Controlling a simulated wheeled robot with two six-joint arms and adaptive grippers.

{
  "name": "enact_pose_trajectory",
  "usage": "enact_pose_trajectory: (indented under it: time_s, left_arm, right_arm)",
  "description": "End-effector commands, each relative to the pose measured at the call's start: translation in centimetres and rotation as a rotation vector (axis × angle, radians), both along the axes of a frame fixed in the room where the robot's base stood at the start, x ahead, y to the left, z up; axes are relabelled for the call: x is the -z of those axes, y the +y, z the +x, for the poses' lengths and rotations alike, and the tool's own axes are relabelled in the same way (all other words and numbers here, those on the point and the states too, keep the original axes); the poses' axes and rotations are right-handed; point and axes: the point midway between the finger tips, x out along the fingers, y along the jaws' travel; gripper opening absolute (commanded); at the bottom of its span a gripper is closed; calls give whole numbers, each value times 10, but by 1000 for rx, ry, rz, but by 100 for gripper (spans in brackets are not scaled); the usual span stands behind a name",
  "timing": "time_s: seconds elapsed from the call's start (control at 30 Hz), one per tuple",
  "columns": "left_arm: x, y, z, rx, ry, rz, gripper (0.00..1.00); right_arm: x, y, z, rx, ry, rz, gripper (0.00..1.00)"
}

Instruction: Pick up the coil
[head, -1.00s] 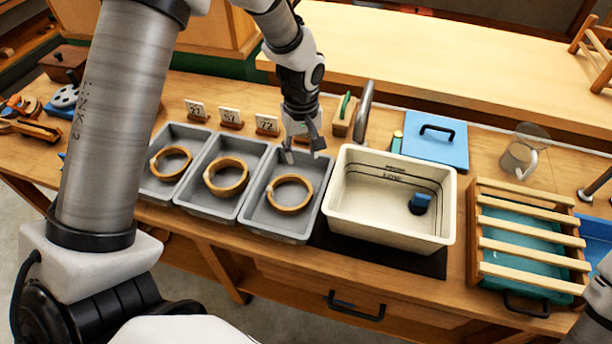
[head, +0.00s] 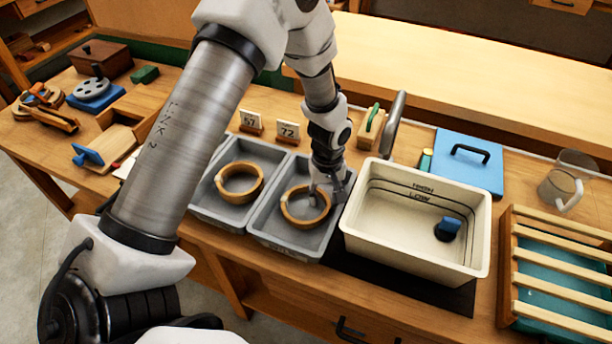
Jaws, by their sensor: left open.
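A light-brown ring-shaped coil (head: 297,221) lies in the right-hand grey tray (head: 284,249). A similar coil (head: 237,201) lies in the grey tray to its left (head: 212,219). My left gripper (head: 328,193) is open and points down over the right tray, at the right side of its coil. Its fingers cover part of that coil's right rim. I cannot tell whether they touch it or straddle the band. My right gripper is not in view.
Number cards (head: 288,132), a green-topped wooden block (head: 369,127) and a grey upright spout (head: 393,124) stand behind. A slatted wooden rack (head: 560,285) is at right.

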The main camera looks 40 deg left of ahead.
Motion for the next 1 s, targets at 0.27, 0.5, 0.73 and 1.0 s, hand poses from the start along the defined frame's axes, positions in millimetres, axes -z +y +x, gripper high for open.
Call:
enact_pose_trajectory:
  time_s: [0.27,0.5,0.73,1.0]
  left_arm:
    - [-1,0,0,0,-1,0,0]
    - [-1,0,1,0,-1,0,0]
    - [-8,0,1,0,-4,0,0]
    - [-68,0,2,0,-7,0,0]
  right_arm:
    - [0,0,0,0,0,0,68]
    - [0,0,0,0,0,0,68]
    - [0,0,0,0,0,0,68]
    - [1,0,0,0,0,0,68]
